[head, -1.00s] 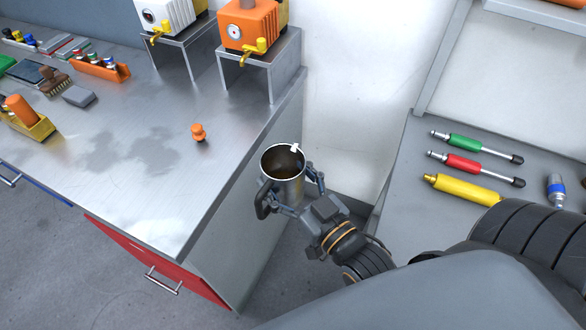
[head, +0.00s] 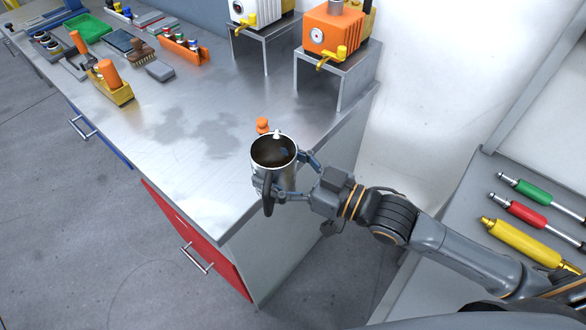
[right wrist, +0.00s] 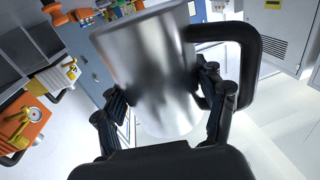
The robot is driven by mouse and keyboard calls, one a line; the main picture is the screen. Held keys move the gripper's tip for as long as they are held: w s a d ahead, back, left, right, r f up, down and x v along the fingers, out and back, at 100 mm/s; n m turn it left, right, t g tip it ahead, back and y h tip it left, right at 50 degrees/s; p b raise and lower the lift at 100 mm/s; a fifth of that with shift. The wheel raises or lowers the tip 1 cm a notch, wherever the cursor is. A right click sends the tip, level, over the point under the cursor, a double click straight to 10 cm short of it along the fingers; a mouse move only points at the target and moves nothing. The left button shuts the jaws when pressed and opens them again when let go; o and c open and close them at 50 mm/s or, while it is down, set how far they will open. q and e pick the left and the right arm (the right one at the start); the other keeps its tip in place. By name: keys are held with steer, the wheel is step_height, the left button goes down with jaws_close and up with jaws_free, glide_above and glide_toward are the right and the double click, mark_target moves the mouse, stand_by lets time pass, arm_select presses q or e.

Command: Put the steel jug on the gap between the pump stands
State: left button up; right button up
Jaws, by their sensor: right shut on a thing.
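The steel jug (head: 272,176) is an open metal cylinder with a black handle, upright in the head view. My right gripper (head: 286,180) is shut on the jug's body, at the bench's near right edge; whether the jug touches the bench is hard to tell. In the right wrist view the jug (right wrist: 148,75) fills the middle between the fingers, its handle to the right. Two pump stands, a left one (head: 262,40) and a right one (head: 338,75), stand at the back of the bench with a gap between them. My left gripper is not in view.
A white pump (head: 254,12) and an orange pump (head: 335,35) sit on the stands. A small orange knob-like piece (head: 262,125) stands just behind the jug. The bench (head: 190,150) middle is clear.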

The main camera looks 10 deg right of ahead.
steer(key=shift+w+a+r+n+g+y, duration=0.2)
steer(key=shift+w+a+n+g+y, duration=0.1)
steer(key=shift+a+n+g+y, duration=0.3)
steer(key=shift+w+a+r+n+g+y, duration=0.25)
steer(key=shift+w+a+n+g, duration=0.15)
steer(key=shift+a+g, duration=0.25)
steer(key=shift+w+a+r+n+g+y, duration=0.15)
steer(key=shift+w+a+n+g+y, duration=0.1)
steer(key=shift+a+n+g+y, duration=0.35)
